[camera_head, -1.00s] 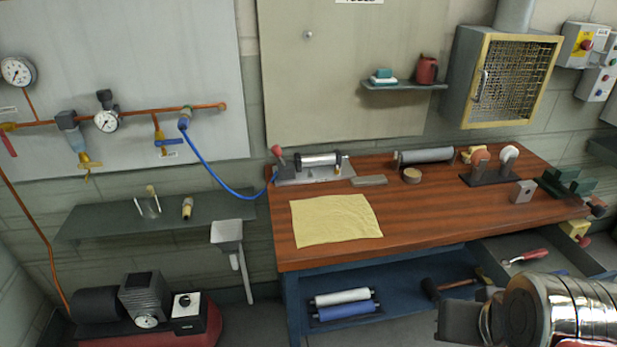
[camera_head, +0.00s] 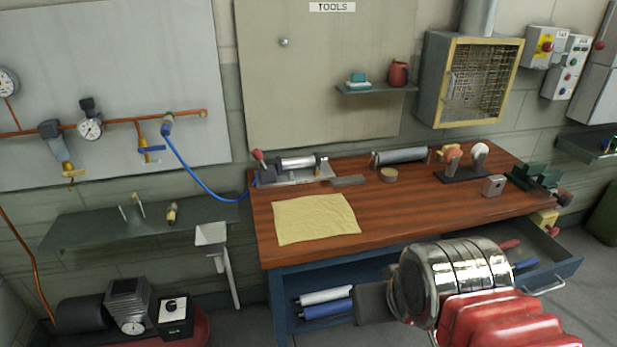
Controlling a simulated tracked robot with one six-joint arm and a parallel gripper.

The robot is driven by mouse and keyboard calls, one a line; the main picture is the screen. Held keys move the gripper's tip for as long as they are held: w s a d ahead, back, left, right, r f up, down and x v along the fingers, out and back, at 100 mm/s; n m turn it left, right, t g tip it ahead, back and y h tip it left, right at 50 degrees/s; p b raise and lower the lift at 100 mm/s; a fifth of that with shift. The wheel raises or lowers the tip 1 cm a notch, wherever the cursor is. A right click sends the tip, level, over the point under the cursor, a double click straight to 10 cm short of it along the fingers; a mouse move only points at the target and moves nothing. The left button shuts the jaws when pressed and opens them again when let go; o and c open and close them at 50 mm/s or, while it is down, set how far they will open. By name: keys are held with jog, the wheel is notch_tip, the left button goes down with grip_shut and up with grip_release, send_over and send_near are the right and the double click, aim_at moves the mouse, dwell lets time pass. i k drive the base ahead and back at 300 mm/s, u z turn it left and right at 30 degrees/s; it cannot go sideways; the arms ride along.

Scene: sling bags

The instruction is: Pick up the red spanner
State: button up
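A red-handled tool (camera_head: 509,245), which may be the red spanner, lies in the open drawer (camera_head: 566,268) at the right of the workbench. Only its red end shows; my arm hides the rest. A blue-handled tool (camera_head: 525,264) lies beside it in the drawer. My gripper (camera_head: 373,303) is the dark grey end of my silver and red arm, in front of the bench's lower shelf and left of the drawer. Its fingers cannot be made out, so I cannot see whether it is open or shut.
The wooden workbench (camera_head: 400,222) holds a yellow cloth (camera_head: 315,220), a grinder (camera_head: 466,163) and a green vice (camera_head: 535,178). White and blue rolls (camera_head: 327,309) lie on the shelf below. A compressor (camera_head: 128,306) stands at the lower left. Floor is clear right of the drawer.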

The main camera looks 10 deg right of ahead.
aim_at(512, 244)
jog(key=z, duration=0.2)
jog(key=k, duration=0.55)
jog(key=z, duration=0.55)
jog(key=k, duration=0.75)
jog(key=z, duration=0.45)
jog(key=i, duration=2)
jog(key=u, duration=0.95)
jog(key=i, duration=0.55)
jog(key=u, duration=0.65)
jog(key=i, duration=0.5)
jog(key=u, duration=0.3)
